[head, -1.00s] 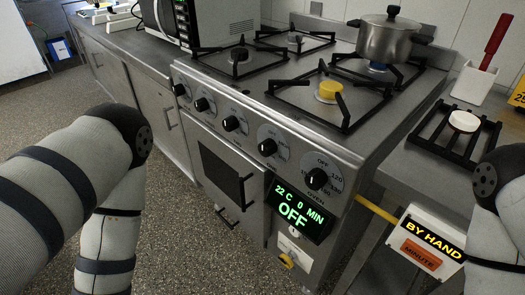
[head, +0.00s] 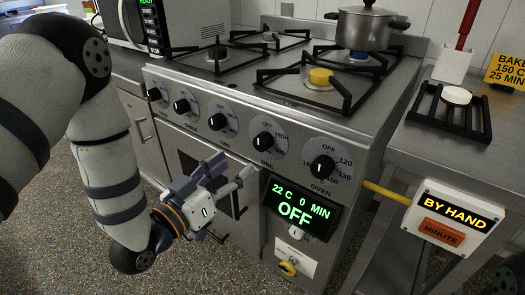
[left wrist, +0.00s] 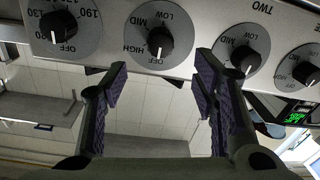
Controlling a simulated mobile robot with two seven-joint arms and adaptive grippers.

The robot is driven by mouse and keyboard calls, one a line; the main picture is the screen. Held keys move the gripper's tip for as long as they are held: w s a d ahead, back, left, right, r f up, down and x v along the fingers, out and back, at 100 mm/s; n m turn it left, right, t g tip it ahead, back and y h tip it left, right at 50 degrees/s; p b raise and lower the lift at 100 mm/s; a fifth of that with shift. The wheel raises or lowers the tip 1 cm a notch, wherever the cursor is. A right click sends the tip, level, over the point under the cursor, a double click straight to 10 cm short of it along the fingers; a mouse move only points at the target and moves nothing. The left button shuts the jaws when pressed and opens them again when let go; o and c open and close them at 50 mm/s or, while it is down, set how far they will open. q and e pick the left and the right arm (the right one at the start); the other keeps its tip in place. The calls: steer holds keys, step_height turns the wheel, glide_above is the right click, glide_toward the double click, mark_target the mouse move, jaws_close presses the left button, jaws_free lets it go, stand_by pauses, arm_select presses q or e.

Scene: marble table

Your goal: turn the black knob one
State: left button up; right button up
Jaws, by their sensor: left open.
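Black knob one (head: 263,141) is on the stove's front panel, just left of the larger oven knob (head: 322,167). In the left wrist view knob one (left wrist: 160,40) shows inverted on its round dial, its white mark toward the bottom of the picture. My left gripper (head: 230,168) is in front of the stove, below and left of knob one. In the left wrist view its two fingers (left wrist: 161,72) are spread and empty, with knob one beyond the gap between the tips, not touched. My right gripper is out of view.
Knob two (head: 217,121) sits close left of knob one. Below the oven knob is a lit display (head: 299,211) reading OFF. A pot (head: 367,27) stands on the back burner. The oven door handle is behind my left gripper.

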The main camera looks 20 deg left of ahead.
mark_target(259, 146)
arm_select(q)
steer(key=x, duration=0.9)
steer(key=shift+w+f, duration=0.1)
steer(key=shift+w, duration=0.15)
steer(key=shift+c, duration=0.6)
steer(key=c, duration=1.1)
